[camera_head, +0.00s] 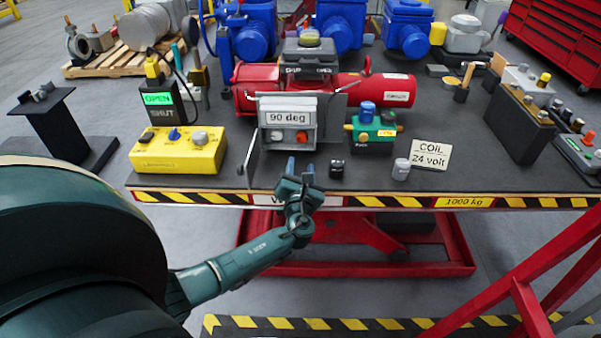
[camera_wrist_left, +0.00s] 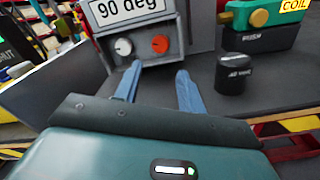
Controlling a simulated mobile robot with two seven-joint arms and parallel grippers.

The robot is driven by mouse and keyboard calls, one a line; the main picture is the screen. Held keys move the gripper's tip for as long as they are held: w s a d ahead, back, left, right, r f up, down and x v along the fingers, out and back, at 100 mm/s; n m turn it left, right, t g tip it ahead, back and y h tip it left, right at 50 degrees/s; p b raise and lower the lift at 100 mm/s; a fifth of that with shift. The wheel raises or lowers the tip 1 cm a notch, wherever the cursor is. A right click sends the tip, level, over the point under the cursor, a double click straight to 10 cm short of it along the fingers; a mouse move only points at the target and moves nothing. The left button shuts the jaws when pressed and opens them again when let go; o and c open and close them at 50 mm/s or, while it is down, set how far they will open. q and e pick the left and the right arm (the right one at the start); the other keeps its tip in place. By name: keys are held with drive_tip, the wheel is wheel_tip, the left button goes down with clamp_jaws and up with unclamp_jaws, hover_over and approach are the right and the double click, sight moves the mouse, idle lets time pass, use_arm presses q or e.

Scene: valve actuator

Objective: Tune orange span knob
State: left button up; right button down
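The orange span knob (camera_head: 302,136) is on the front of a grey box (camera_head: 288,115) labelled "90 deg", right of a white knob (camera_head: 277,136). In the left wrist view the orange knob (camera_wrist_left: 160,44) and the white knob (camera_wrist_left: 123,46) both show clearly. My left gripper (camera_head: 301,165) is in front of and below the box. Its two blue fingers (camera_wrist_left: 156,86) are apart with nothing between them, and they do not touch the knob. My right gripper is not in view.
A black knob-like cylinder (camera_head: 337,168) stands right of my left gripper, also in the left wrist view (camera_wrist_left: 233,74). A grey cylinder (camera_head: 401,169) and "COIL 24 volt" sign (camera_head: 430,154) are farther right. A yellow box (camera_head: 178,152) is left. An open panel (camera_head: 252,158) hangs at the box's left.

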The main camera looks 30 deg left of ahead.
use_arm(q)
drive_tip(key=shift+v, duration=1.1)
drive_tip(key=s+d+f+n+g+h, duration=0.15)
drive_tip(key=s+n+g, duration=0.25)
drive_tip(key=s+n, duration=0.5)
drive_tip(key=s+d+f+n+g+h, duration=0.1)
drive_tip(key=s+d+f+n+g, duration=0.2)
drive_tip(key=s+n, duration=0.6)
drive_tip(key=s+d+r+n+g+h, duration=0.2)
drive_tip(key=s+d+n+h, duration=0.2)
drive_tip(key=s+n, duration=0.25)
drive_tip(key=s+d+r+n+g+h, duration=0.2)
drive_tip(key=s+d+n+g+h, duration=0.15)
drive_tip(key=s+n, duration=0.35)
drive_tip(key=w+d+f+t+h, duration=0.2)
drive_tip(key=w+d+f+t, duration=0.4)
drive_tip(key=f, duration=0.4)
drive_tip(key=shift+w+t, duration=0.25)
drive_tip(key=shift+t, duration=0.4)
